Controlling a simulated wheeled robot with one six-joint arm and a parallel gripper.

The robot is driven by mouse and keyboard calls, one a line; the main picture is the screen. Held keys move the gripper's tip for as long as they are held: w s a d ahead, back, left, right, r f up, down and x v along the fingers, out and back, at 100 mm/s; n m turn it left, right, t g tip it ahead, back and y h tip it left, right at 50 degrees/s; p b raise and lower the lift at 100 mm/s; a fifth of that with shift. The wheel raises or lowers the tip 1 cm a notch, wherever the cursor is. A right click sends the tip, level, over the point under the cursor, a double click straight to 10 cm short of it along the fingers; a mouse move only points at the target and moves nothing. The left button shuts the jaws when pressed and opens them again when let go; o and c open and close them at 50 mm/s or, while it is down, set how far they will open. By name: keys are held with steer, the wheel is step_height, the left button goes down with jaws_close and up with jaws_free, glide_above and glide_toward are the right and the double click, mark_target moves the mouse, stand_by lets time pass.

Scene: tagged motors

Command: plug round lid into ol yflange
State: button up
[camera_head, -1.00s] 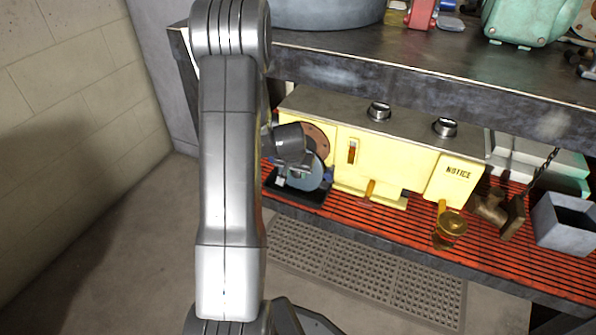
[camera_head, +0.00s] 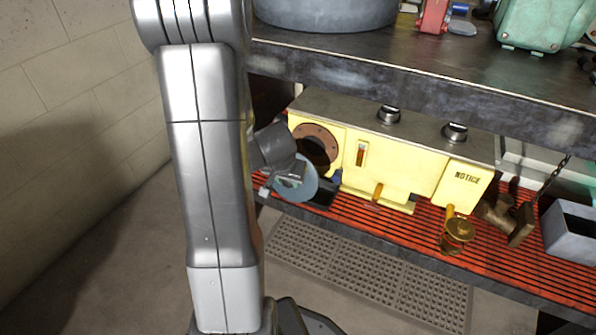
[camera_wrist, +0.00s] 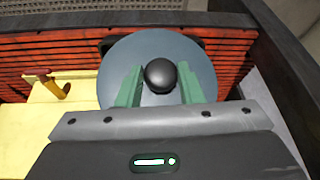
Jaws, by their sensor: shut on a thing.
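The round lid (camera_head: 297,187) is a flat grey-blue disc. In the wrist view the lid (camera_wrist: 158,46) has a black ball knob (camera_wrist: 160,76) at its centre. My gripper (camera_wrist: 158,88) is shut on this knob, with a green finger on each side. In the head view my gripper (camera_head: 288,169) holds the lid at a tilt, apart from the flange. The yellow oil machine (camera_head: 400,165) carries a brown-red round flange (camera_head: 316,131) with a dark opening at its left end. The lid appears in front of and below the flange, overlapping its lower edge in view.
A black stand with blue parts (camera_head: 325,190) sits on the red slatted shelf (camera_head: 400,220) behind the lid. A brass cup (camera_head: 458,232) and a grey bin (camera_head: 572,228) stand to the right. The dark upper tabletop (camera_head: 420,60) overhangs the machine.

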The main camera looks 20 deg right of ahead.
steer(key=s+a+b, duration=0.3)
steer(key=s+a, duration=0.2)
steer(key=a, duration=0.1)
steer(key=shift+s+a, duration=0.4)
